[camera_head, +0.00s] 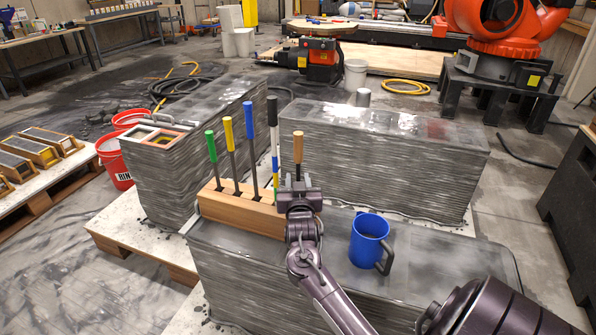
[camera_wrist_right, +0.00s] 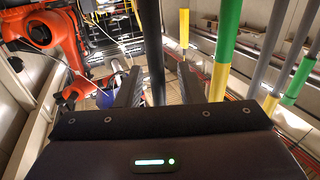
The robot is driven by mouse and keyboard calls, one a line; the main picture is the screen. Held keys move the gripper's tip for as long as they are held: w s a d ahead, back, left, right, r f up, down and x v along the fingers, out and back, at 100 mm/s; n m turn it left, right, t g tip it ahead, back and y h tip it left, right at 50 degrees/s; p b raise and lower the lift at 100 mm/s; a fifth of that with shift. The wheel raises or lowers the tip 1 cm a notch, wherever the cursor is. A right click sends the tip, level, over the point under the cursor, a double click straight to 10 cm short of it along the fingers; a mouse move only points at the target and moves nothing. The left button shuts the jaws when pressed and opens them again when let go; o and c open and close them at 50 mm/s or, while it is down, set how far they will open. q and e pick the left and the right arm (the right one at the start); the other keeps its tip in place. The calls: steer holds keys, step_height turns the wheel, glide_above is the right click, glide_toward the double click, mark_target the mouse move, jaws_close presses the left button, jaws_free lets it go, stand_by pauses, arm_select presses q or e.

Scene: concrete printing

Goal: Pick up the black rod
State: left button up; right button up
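A rod with a black top (camera_head: 272,109) and white and blue bands below stands upright at the wooden block (camera_head: 240,211) in the head view. My right gripper (camera_head: 298,182) is at the block's right end, just right of that rod, and hides part of the block. A tan-topped rod (camera_head: 298,147) rises directly above the gripper. In the right wrist view a dark rod (camera_wrist_right: 152,50) stands between the spread fingers of my right gripper (camera_wrist_right: 160,82), with a gap at its right. I cannot tell which of the two it is. My left gripper is not in view.
Green (camera_head: 211,146), yellow (camera_head: 229,131) and blue (camera_head: 249,117) topped rods stand in the block, left of the gripper. A blue mug (camera_head: 369,240) stands right on the same layered concrete slab (camera_head: 275,290). More printed concrete blocks (camera_head: 385,155) stand behind.

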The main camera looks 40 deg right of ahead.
jaws_close()
steer(key=shift+r, duration=0.1)
stand_by(0.3)
